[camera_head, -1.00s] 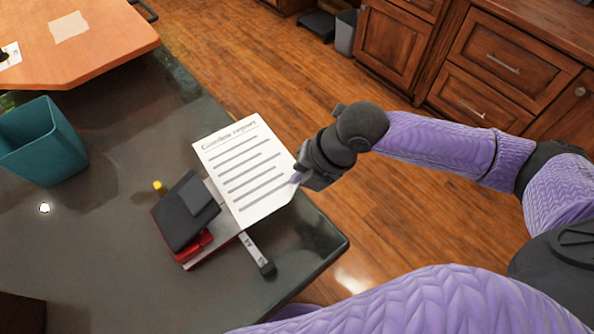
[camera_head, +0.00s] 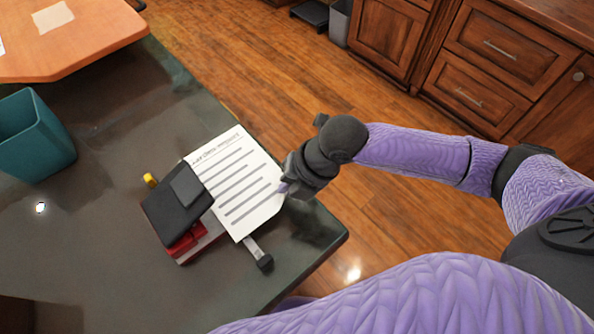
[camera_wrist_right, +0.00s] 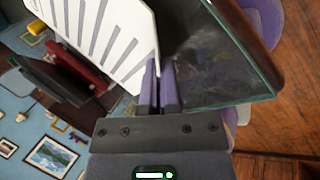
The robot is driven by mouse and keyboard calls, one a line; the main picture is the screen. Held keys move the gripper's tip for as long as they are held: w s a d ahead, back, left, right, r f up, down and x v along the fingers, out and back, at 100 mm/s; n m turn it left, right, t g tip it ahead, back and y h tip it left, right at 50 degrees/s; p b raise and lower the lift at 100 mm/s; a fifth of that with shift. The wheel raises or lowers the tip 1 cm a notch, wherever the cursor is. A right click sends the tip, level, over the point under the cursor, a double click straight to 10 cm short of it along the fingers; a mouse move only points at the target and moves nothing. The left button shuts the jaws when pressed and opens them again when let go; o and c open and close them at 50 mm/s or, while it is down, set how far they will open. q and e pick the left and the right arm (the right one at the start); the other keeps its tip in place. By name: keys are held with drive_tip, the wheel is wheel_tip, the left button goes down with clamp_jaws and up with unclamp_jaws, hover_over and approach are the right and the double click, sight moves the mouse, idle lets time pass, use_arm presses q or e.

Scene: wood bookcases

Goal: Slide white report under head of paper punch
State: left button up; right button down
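The white report (camera_head: 236,184) has a title and several dark lines. Its left edge lies under or behind the black head of the paper punch (camera_head: 178,212); how deep it reaches is hidden. The punch has a red body and grey base and stands on the dark table. My right gripper (camera_head: 284,188) is shut on the report's right edge. In the right wrist view, its purple fingers (camera_wrist_right: 157,88) are together at the edge of the report (camera_wrist_right: 105,35), with the punch (camera_wrist_right: 62,75) to the left. My left gripper is not in view.
A teal bin (camera_head: 32,135) stands on the dark glossy table (camera_head: 110,180) at left. A grey ruler-like arm (camera_head: 258,252) with a black end sticks out from the punch base. An orange-topped table (camera_head: 85,45) is at upper left. The table's right edge is near my gripper.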

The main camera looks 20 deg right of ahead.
sight(262, 208)
drive_tip(key=a, duration=0.1)
drive_tip(key=s+a+p, duration=0.1)
drive_tip(key=shift+a+f, duration=0.1)
drive_tip(key=shift+a, duration=0.25)
drive_tip(key=shift+s+a+f+p, duration=0.15)
drive_tip(key=shift+a+p, duration=0.1)
drive_tip(key=shift+a, duration=0.2)
drive_tip(key=shift+s+a+r+p, duration=0.1)
drive_tip(key=shift+a+p, duration=0.1)
drive_tip(key=shift+a, duration=0.2)
drive_tip(key=shift+f, duration=0.1)
